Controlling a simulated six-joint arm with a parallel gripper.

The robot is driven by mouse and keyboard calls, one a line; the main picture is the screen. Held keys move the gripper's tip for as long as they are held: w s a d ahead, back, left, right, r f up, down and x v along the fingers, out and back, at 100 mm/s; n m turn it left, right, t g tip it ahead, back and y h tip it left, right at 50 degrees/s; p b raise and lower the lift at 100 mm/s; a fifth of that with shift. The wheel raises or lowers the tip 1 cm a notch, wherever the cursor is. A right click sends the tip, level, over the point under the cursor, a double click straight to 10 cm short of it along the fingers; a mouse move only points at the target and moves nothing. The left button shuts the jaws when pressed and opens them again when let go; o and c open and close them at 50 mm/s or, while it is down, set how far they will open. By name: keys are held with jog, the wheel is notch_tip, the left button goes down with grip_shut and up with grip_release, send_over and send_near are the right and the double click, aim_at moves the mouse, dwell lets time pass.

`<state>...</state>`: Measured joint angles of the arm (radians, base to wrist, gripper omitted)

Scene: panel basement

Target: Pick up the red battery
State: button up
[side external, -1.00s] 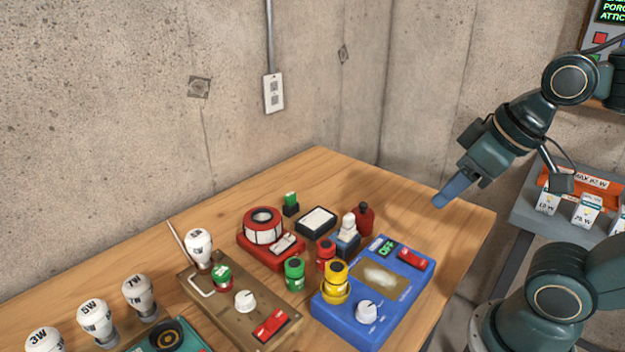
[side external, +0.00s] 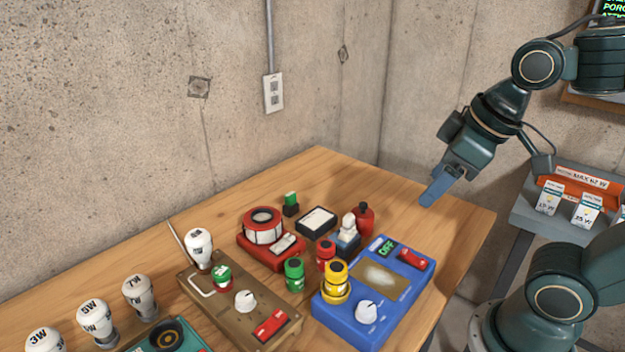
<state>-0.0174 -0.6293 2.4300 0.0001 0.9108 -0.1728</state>
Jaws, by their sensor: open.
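The yellow battery is on the blue box's left part. My gripper (side external: 438,188) is open and empty, in the air above the right part of the table, up and to the right of the red battery. Its blue fingers overlap in this view, so the gap between them is hidden.
A red device (side external: 265,232), a small dark tray (side external: 316,220) and a red bottle (side external: 364,217) stand behind the batteries. A brown box (side external: 240,300) with a bulb is at left. The table (side external: 440,225) is bare at the right, near its edge.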

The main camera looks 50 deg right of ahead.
jog(key=w+a+f+n+g, duration=0.2)
jog(key=w+n+g, duration=0.1)
jog(key=w+n, duration=0.6)
jog(key=n+g, duration=0.2)
jog(key=n, duration=0.4)
send_over(326, 244)
notch_tip(326, 244, down, 6)
jog(key=f, duration=0.1)
jog(key=shift+f, duration=4.05)
jog(key=shift+f, duration=2.6)
jog(key=c, duration=1.1)
